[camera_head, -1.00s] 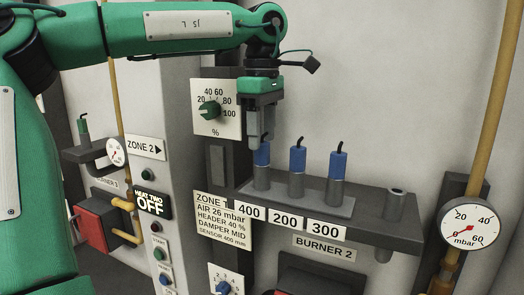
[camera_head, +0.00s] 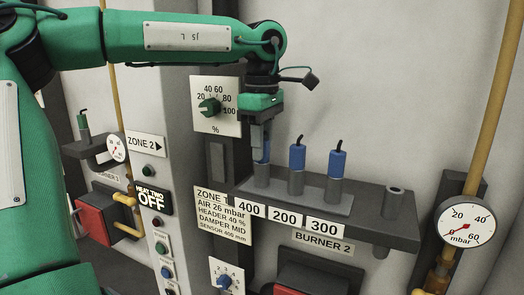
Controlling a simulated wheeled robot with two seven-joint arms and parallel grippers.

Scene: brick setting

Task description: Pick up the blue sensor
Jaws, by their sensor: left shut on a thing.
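Three blue sensors with black tips stand in grey sockets on a dark shelf, behind plates 400, 200 and 300. My left gripper (camera_head: 262,146) points down over the sensor behind the 400 plate (camera_head: 250,211) and is shut on that blue sensor (camera_head: 263,152), its fingers hiding most of it. That sensor is upright at its grey socket; I cannot tell whether it has lifted. The middle blue sensor (camera_head: 298,157) and the right blue sensor (camera_head: 337,163) stand free beside it. My right gripper is not in view.
The shelf (camera_head: 375,225) has an empty grey socket (camera_head: 394,203) at its right end. A sign on the left panel (camera_head: 223,215) reads "SENSOR 400 mm". A dial (camera_head: 210,106) is close left of the gripper. A yellow pipe and a gauge (camera_head: 466,222) stand at right.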

